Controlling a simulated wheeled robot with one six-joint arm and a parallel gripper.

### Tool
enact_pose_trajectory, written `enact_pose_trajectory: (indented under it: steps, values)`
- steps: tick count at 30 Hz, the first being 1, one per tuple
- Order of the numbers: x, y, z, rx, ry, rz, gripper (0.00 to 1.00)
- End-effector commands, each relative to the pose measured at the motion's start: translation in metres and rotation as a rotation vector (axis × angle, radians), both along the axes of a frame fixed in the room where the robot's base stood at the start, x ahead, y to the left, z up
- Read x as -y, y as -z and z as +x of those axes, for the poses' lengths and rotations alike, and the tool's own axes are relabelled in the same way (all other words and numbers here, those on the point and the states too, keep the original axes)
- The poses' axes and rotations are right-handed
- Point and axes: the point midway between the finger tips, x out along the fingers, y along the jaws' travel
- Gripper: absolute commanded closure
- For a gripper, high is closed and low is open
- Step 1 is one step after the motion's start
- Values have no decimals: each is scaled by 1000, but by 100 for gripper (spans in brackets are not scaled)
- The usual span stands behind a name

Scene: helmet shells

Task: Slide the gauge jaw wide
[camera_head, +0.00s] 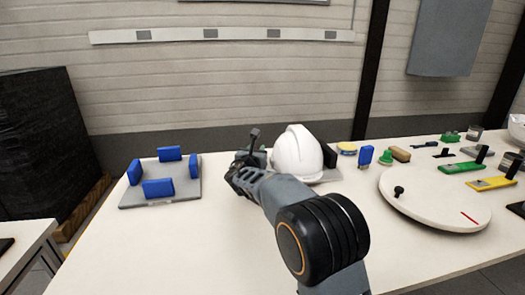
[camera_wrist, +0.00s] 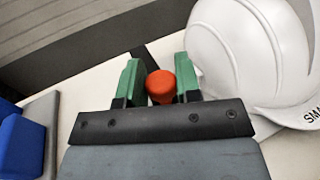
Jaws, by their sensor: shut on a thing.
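A white helmet shell (camera_head: 297,155) sits on a grey base (camera_head: 331,176), and a black upright block (camera_head: 329,155), seemingly one gauge jaw, stands at its right. My gripper (camera_head: 246,160) is at the helmet's left side. In the wrist view, its green fingers (camera_wrist: 160,82) are shut on an orange-red knob (camera_wrist: 160,86). A dark bar (camera_wrist: 146,58) shows behind the knob, close to the helmet (camera_wrist: 245,50). In the head view a dark piece (camera_head: 254,136) rises above my gripper. My arm and gripper hide the knob and much of the gauge there.
A grey plate (camera_head: 188,196) with blue blocks lies at the left. To the right are a round white turntable (camera_head: 435,200), a blue block (camera_head: 365,156) and a yellow holder (camera_head: 490,184). The table front at left of my arm is clear.

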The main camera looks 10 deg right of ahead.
Motion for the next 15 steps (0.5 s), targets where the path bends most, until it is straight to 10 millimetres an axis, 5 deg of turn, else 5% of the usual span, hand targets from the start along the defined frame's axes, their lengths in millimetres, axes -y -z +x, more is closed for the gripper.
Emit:
enact_pose_trajectory:
  steps: [4, 5, 6, 11, 15]
  values:
    - [-5, 0, 0, 0, -12, 1, 100]
    - [-6, 0, 0, 0, -12, 0, 67]
    - [-6, 0, 0, 0, -13, 0, 63]
    - [-4, 0, 0, 0, -9, 0, 48]
    - [0, 0, 0, 0, -4, 0, 47]
